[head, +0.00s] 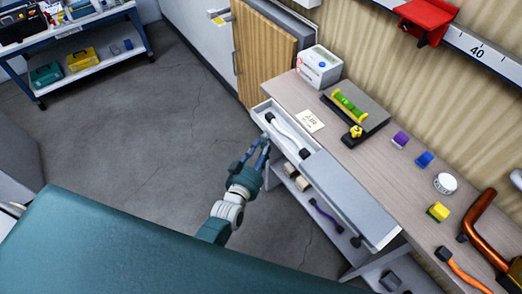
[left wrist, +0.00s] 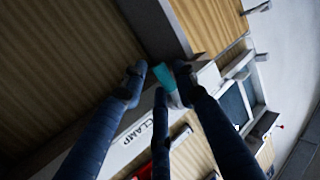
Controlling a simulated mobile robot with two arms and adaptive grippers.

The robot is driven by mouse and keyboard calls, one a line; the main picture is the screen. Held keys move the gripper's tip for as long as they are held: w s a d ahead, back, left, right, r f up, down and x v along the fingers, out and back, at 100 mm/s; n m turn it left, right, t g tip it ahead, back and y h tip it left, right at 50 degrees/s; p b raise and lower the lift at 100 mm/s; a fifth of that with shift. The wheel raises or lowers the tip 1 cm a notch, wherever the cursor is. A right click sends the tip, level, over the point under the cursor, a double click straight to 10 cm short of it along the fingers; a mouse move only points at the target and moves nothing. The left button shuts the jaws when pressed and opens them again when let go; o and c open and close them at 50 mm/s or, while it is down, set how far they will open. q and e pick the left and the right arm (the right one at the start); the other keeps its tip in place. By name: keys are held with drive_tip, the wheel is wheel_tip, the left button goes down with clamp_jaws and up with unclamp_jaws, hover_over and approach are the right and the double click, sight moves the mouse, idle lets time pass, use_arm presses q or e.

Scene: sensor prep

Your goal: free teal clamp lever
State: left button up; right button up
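In the left wrist view a small teal piece (left wrist: 238,66), which looks like the clamp lever, shows beyond the fingertips, beside a pale part. A white strip (left wrist: 135,132) lettered CLAMP runs behind the fingers. My left gripper (head: 258,146) is at the near left edge of the workbench, beside the open grey drawer. Its fingers are spread apart with nothing between them; they also show dark blue in the left wrist view (left wrist: 160,82). The teal lever cannot be made out in the head view. My right gripper is out of view.
The workbench (head: 290,90) holds a white device (head: 318,66), a green level (head: 348,103), a note (head: 309,121) and several coloured blocks. The drawer (head: 345,190) holds a dark-ended tool (head: 290,134). A red bracket (head: 425,18) is on the wall. Floor left of the bench is clear.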

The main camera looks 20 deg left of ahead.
use_arm(q)
drive_tip(key=s+r, duration=0.2)
drive_tip(key=s, duration=0.9)
drive_tip(key=shift+s+a, duration=0.4)
drive_tip(key=shift+a, duration=0.05)
drive_tip(key=shift+f, duration=0.1)
